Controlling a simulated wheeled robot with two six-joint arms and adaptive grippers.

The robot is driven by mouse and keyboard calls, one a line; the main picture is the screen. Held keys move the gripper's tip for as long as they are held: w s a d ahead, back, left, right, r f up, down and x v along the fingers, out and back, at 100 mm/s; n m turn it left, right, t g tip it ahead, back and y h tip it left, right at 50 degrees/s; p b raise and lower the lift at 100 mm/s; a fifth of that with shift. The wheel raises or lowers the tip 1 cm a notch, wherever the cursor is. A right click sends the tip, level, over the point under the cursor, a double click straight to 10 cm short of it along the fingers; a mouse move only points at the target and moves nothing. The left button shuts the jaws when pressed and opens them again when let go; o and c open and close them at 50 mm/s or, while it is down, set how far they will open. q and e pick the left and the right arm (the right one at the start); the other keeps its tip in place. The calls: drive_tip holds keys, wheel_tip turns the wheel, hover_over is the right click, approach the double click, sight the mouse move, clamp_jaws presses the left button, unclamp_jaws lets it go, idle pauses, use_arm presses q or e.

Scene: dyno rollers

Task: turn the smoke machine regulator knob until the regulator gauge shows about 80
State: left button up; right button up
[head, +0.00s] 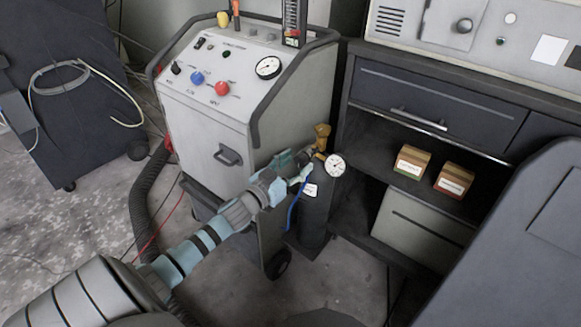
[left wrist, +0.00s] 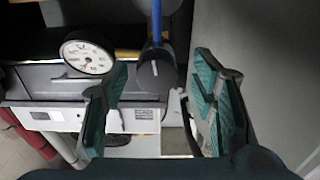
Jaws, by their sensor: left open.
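The regulator gauge (head: 334,165) is a white dial beside the brass valve (head: 322,131) on top of a dark gas bottle (head: 316,205). In the left wrist view the gauge (left wrist: 88,57) shows at upper left; its reading is too small to tell surely. The regulator knob (left wrist: 156,68) is a dark round knob with a light mark, below a blue hose. My left gripper (head: 302,165) is at the regulator, left of the gauge. In the left wrist view its green-padded fingers (left wrist: 163,88) are spread, one on each side of the knob in the picture, with gaps visible. My right gripper is not in view.
The grey smoke machine (head: 205,120) stands left of the bottle, with blue and red knobs and its own panel gauge (head: 268,67). A dark workbench (head: 430,95) stands to the right, with two small boxes (head: 412,162) on its shelf. A blue hose (head: 290,212) hangs by the bottle.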

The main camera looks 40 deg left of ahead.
use_arm(q)
drive_tip(key=shift+d+r, duration=0.1)
drive_tip(key=c, duration=1.1)
drive_tip(key=shift+m, duration=0.6)
drive_tip(key=shift+c, duration=0.2)
drive_tip(key=o, duration=0.9)
drive_tip(key=shift+r, duration=0.1)
drive_tip(key=shift+o, duration=1.2)
drive_tip(key=shift+a+f, duration=0.2)
drive_tip(key=shift+d, duration=0.1)
